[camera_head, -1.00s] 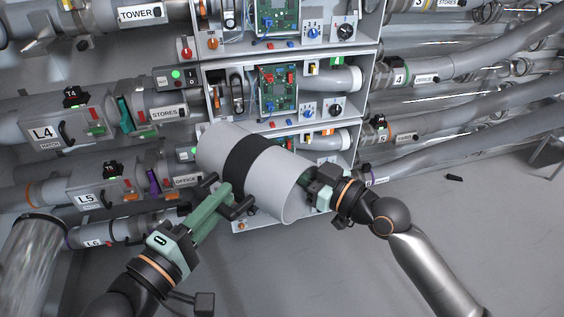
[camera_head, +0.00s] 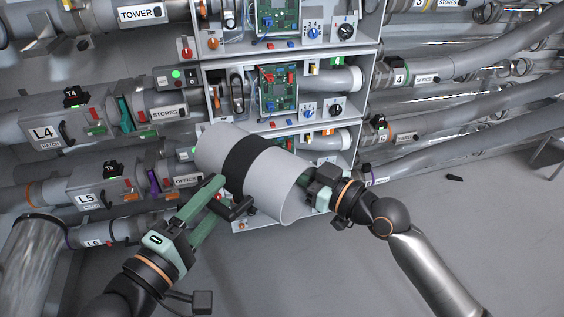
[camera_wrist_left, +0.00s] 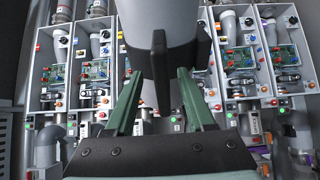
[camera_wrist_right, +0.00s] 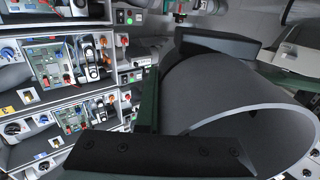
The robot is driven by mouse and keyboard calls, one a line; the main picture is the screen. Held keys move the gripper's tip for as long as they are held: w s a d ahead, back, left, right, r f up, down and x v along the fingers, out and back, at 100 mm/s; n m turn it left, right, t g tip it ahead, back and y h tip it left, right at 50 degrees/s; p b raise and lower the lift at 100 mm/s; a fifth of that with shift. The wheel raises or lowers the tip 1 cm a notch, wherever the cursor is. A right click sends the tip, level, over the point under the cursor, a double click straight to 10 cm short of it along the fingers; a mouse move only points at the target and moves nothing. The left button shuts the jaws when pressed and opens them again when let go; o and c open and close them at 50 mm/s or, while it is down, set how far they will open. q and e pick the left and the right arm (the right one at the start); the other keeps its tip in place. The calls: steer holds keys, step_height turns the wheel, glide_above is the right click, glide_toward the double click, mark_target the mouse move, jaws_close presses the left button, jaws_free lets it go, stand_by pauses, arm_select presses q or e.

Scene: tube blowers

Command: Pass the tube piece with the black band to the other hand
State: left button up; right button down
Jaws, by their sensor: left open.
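The tube piece (camera_head: 272,180) is a wide light-grey cylinder with a black band (camera_head: 246,162) around its middle, held tilted in the air before the racks. My left gripper (camera_head: 228,198) is at its lower left side beside the band, fingers spread open.
A white rack (camera_head: 290,125) with circuit boards, knobs and switches stands behind the tube. Labelled pipe units, such as L4 (camera_head: 60,130), line the left, and large grey pipes (camera_head: 470,90) run along the right. The floor (camera_head: 480,220) at lower right is mostly clear.

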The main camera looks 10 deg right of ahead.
arm_select(q)
steer(key=w+a+r+n+t+y, duration=0.1)
steer(key=w+a+r+n+y, duration=0.3)
steer(key=a, duration=0.5)
steer(key=w+a+r+n+t+y, duration=0.1)
steer(key=w+a+r+n+y, duration=0.15)
steer(key=w+a+y, duration=0.4)
steer(key=w+a+r+n+t+y, duration=0.1)
steer(key=w+a+r+n+y, duration=0.25)
steer(key=a, duration=0.65)
steer(key=s+d+f+m+g+h, duration=0.15)
steer(key=f+m, duration=0.25)
steer(key=f, duration=0.5)
steer(key=s+d+f+m+g+h, duration=0.1)
steer(key=s+d+f+m, duration=0.3)
steer(key=f, duration=0.5)
steer(key=s+d+f+m+g+h, duration=0.1)
steer(key=f+m+g, duration=0.1)
steer(key=f+m, duration=0.5)
steer(key=s+d+f+m+g+h, duration=0.1)
steer(key=s+d+f+m+g, duration=0.1)
steer(key=s+f, duration=0.8)
steer(key=s+d+f+m+g+h, duration=0.1)
steer(key=s+d+f+m, duration=0.3)
steer(key=s+f, duration=0.7)
steer(key=shift+f+m+g, duration=0.2)
steer(key=shift+m+g, duration=0.15)
steer(key=shift+m, duration=0.45)
steer(key=shift+d, duration=0.1)
